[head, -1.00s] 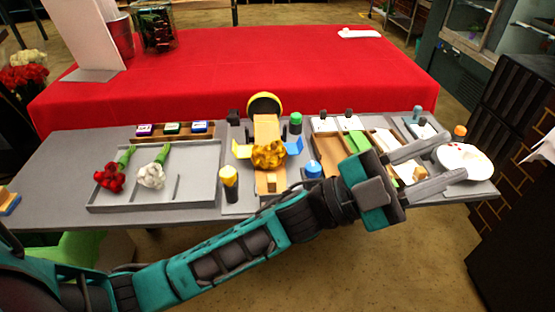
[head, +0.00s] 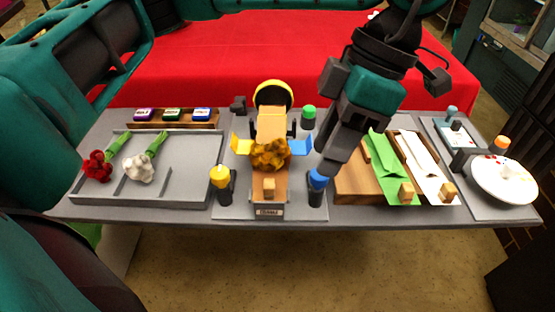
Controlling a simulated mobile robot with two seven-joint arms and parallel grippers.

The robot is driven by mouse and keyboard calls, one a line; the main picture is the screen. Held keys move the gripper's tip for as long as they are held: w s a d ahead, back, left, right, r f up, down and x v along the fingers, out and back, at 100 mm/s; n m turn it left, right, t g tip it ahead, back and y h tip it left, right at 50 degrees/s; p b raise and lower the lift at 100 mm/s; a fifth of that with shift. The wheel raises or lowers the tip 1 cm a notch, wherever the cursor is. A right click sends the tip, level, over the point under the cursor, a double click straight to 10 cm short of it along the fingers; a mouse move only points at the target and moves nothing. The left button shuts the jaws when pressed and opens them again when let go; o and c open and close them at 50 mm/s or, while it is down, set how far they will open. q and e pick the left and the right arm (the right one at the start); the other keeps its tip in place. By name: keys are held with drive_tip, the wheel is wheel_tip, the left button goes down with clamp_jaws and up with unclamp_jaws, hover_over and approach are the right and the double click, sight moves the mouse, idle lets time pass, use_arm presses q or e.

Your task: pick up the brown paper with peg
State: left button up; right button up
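My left gripper (head: 328,168) points down between the blue-topped post (head: 317,187) and the paper tray. It is seen from the side, so its opening is unclear. Beside it is the tray's leftmost brown section (head: 358,187); I cannot tell paper from bare wood there, and no peg shows in it. Green paper with a wooden peg (head: 406,192) and white paper with a peg (head: 448,192) lie to its right. In the centre stand, a tan sheet (head: 271,124) lies behind yellow-orange flowers (head: 271,155). A wooden peg (head: 269,187) sits in front of them. My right gripper is not in view.
A grey tray (head: 190,180) at left holds red (head: 97,165) and white flowers (head: 139,167). A yellow-topped post (head: 220,178) flanks the stand. A white plate (head: 503,182) is at the far right. A red-covered table (head: 210,68) stands behind. The grey tray's right half is empty.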

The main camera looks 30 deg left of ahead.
use_arm(q)
drive_tip(key=w+a+r+y, duration=0.1)
drive_tip(key=w+a, duration=0.1)
drive_tip(key=a, duration=0.1)
drive_tip(key=b, duration=0.2)
hover_over(273, 184)
drive_tip(key=w+d, duration=0.2)
wheel_tip(273, 184, down, 6)
drive_tip(key=f, duration=0.1)
drive_tip(key=shift+t+y, duration=0.3)
drive_tip(key=shift+t, duration=0.1)
drive_tip(key=x, duration=0.2)
drive_tip(key=b+x, duration=0.1)
drive_tip(key=x, duration=0.1)
drive_tip(key=shift+s+a+r, duration=0.1)
drive_tip(key=shift+s, duration=0.3)
drive_tip(key=shift+a, duration=0.1)
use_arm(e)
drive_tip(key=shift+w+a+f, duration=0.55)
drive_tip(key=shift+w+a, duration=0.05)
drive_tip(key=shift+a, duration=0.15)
use_arm(q)
drive_tip(key=shift+c, duration=0.2)
drive_tip(key=c, duration=0.6)
clamp_jaws()
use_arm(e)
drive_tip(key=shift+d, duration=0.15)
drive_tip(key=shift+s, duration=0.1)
